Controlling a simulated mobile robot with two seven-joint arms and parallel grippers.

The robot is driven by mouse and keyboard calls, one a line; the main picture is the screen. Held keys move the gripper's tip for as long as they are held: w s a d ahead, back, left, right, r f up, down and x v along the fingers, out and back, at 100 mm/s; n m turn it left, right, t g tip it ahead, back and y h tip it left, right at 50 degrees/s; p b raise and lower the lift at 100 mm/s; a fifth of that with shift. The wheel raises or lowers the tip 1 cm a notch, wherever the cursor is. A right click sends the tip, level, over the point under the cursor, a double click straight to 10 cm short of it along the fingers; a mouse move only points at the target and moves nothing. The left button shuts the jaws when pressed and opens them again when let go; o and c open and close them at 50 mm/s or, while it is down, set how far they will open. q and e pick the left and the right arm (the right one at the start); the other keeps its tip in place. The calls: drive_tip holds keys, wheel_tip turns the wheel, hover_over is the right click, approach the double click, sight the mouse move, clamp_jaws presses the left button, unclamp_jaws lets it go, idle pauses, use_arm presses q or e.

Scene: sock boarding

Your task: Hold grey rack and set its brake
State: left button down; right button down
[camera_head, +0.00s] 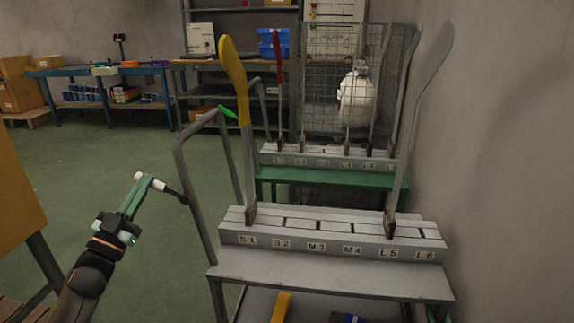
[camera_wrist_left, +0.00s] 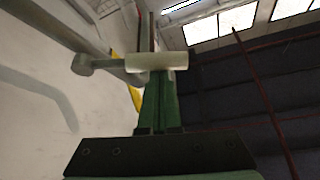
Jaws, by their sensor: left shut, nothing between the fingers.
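The grey rack (camera_head: 330,277) stands at the front right, with slots labelled S1 to L6 and a tubular rail (camera_head: 181,165) on its left side. A white grip on a dark bar (camera_head: 150,181) sticks out left from that rail. My left gripper (camera_head: 135,196) is shut and empty, its green fingers close to the white grip. In the left wrist view the white grip (camera_wrist_left: 157,62) crosses at the fingertips; I cannot tell whether they touch. A yellow piece (camera_head: 281,308), possibly a pedal, shows low under the shelf. My right gripper is not in view.
A yellow board (camera_head: 233,82) and a grey board (camera_head: 422,95) stand upright on the rack. A second rack on a green base (camera_head: 325,178) stands behind, near a wire cage. A wall is close on the right; green floor (camera_head: 110,175) is clear on the left.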

use_arm(q)
wheel_tip(320, 180, down, 8)
drive_tip(key=n+y, duration=1.1)
drive_tip(key=n, duration=0.5)
drive_tip(key=shift+r+n, duration=0.2)
drive_tip(key=shift+n, duration=0.1)
drive_tip(key=shift+a, duration=0.1)
drive_tip(key=s+f, duration=0.1)
drive_tip(key=s, duration=0.8)
drive_tip(key=shift+s+a, duration=0.2)
drive_tip(key=shift+a, duration=0.05)
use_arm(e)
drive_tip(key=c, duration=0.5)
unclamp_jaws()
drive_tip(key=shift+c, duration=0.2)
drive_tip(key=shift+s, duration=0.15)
